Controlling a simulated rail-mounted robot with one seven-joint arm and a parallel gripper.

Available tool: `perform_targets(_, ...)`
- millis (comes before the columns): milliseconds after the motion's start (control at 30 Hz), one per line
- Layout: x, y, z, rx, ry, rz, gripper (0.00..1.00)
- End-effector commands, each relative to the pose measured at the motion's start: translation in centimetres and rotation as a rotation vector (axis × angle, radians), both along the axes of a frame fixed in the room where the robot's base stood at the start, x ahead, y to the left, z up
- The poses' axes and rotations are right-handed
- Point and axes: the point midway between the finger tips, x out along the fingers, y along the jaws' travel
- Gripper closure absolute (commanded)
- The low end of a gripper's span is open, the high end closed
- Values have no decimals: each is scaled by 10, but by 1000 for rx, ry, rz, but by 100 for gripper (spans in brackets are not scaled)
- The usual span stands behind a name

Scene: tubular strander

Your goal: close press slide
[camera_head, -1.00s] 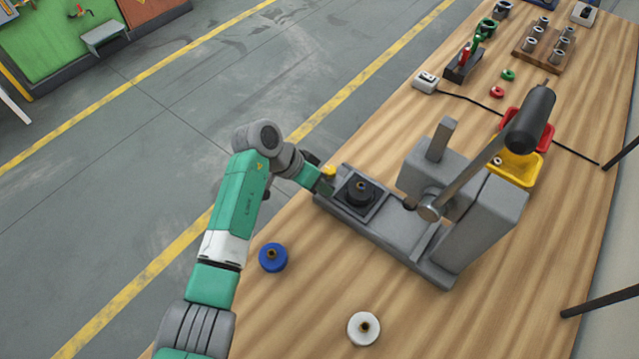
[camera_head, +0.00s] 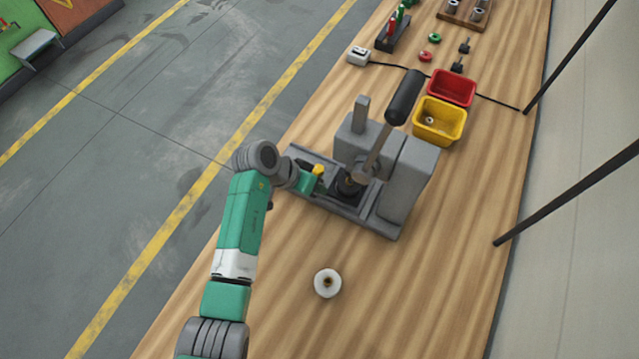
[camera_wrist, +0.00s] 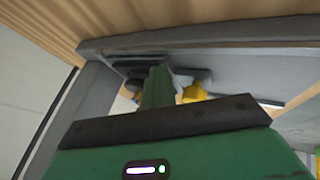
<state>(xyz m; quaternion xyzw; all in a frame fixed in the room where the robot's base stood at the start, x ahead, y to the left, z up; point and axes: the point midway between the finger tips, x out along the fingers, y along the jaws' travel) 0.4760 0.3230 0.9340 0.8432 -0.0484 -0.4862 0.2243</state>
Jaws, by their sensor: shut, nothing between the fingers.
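The grey press (camera_head: 405,180) stands on the wooden bench, its lever with a black grip (camera_head: 404,97) tilted up. Its slide carries a black block (camera_head: 346,187), which sits close against the press body, below the lever's pivot; the lever partly covers it. My gripper (camera_head: 319,185) is shut and empty at the outer side of the block, over the press's base rail (camera_head: 300,157). A yellow knob (camera_head: 318,169) is beside the gripper; it also shows in the wrist view (camera_wrist: 195,92). Whether the fingers touch the slide, I cannot tell.
A white spool (camera_head: 327,283) stands on the bench in front of the press. A yellow bin (camera_head: 439,121) and a red bin (camera_head: 452,88) stand behind it. A white box (camera_head: 359,56) with a cable lies farther back. The front bench surface is mostly clear.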

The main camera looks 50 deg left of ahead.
Motion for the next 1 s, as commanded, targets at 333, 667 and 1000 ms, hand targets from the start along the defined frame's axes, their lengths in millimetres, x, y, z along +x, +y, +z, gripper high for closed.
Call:
perform_targets(333, -10, 34, -5, 1, 0, -6, 100)
perform_targets(667, -53, 58, 67, 1, -2, -7, 100)
perform_targets(1000, -63, 63, 80, -1, 0, -9, 100)
